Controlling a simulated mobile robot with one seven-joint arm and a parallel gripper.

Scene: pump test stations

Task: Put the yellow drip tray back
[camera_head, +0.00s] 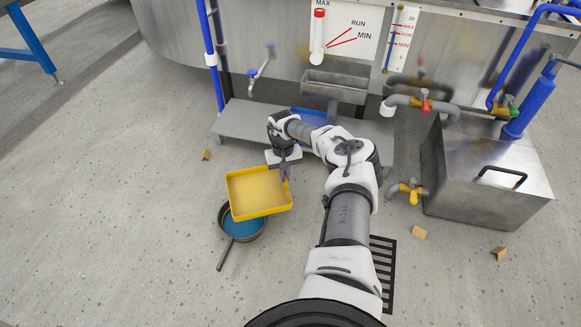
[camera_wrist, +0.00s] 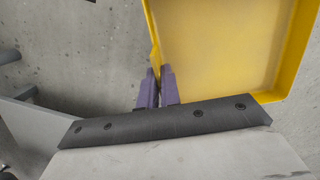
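The yellow drip tray (camera_head: 258,190) is a shallow square tray. In the head view it is in front of the grey step, partly covering a dark round pan. My gripper (camera_head: 286,174) is at the tray's right edge. In the wrist view the tray (camera_wrist: 225,45) fills the upper right, and its left wall runs down between the two purple fingers (camera_wrist: 157,86). The fingers are close together on this wall. The tray looks held a little above the floor and tilted slightly, though its exact height cannot be told.
A dark pan with blue inside (camera_head: 243,230) and a long handle sits under the tray. A grey step (camera_head: 240,118) runs below the metal tank, with a blue item (camera_head: 310,115) on it behind my arm. A steel box (camera_head: 485,175) stands right. Small wooden blocks (camera_head: 418,232) lie about.

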